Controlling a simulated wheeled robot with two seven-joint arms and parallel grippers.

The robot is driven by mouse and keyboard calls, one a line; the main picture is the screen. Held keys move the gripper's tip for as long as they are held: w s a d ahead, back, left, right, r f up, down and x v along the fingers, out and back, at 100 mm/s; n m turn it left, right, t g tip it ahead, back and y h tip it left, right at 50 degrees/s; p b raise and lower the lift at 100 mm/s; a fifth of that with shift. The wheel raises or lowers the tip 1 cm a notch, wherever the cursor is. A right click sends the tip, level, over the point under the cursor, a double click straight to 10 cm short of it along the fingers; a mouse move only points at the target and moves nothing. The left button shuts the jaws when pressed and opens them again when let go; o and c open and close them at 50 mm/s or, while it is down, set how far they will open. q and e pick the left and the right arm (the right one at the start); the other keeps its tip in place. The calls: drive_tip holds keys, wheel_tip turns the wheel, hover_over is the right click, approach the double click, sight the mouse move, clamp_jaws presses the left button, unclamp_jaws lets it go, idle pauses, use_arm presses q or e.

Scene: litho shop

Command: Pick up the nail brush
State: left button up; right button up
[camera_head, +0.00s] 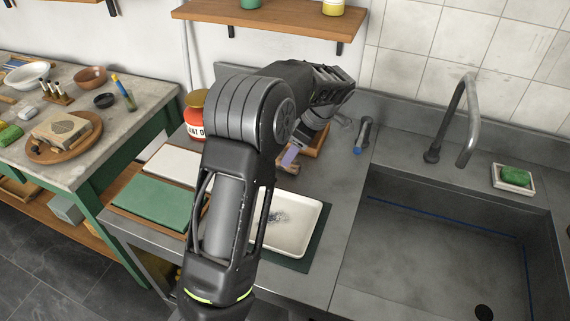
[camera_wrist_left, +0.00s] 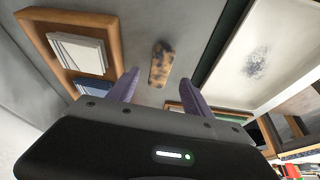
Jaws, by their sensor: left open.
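The nail brush appears to be the small brown, dark-blotched block (camera_wrist_left: 161,63) lying on the grey counter in the left wrist view. A brown bit of it seems to show (camera_head: 290,168) just below my finger in the head view. My left gripper (camera_wrist_left: 157,78) is open and empty, its two purple fingers spread to either side below the block in the wrist picture, apart from it. In the head view my arm hides most of the gripper; one purple finger (camera_head: 291,156) shows. My right gripper is not in view.
A wooden tray (camera_wrist_left: 29,27) with white and blue pads lies beside the block. A white tray (camera_head: 314,207) with dark specks lies nearer. The sink (camera_head: 440,240) and its tap (camera_head: 468,110) are at right. A red-labelled jar (camera_head: 195,122) stands behind my arm.

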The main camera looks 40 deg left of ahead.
use_arm(q)
drive_tip(key=shift+s+a+f+p, duration=0.15)
drive_tip(key=shift+a+f+p, duration=0.1)
drive_tip(key=shift+f+p, duration=0.05)
drive_tip(key=p+x, duration=0.1)
drive_tip(key=x, duration=0.2)
drive_tip(key=shift+a+f, duration=0.15)
drive_tip(key=shift+f, duration=0.1)
drive_tip(key=shift+a+f, duration=0.1)
drive_tip(key=shift+f, duration=0.25)
clamp_jaws()
idle(0.3)
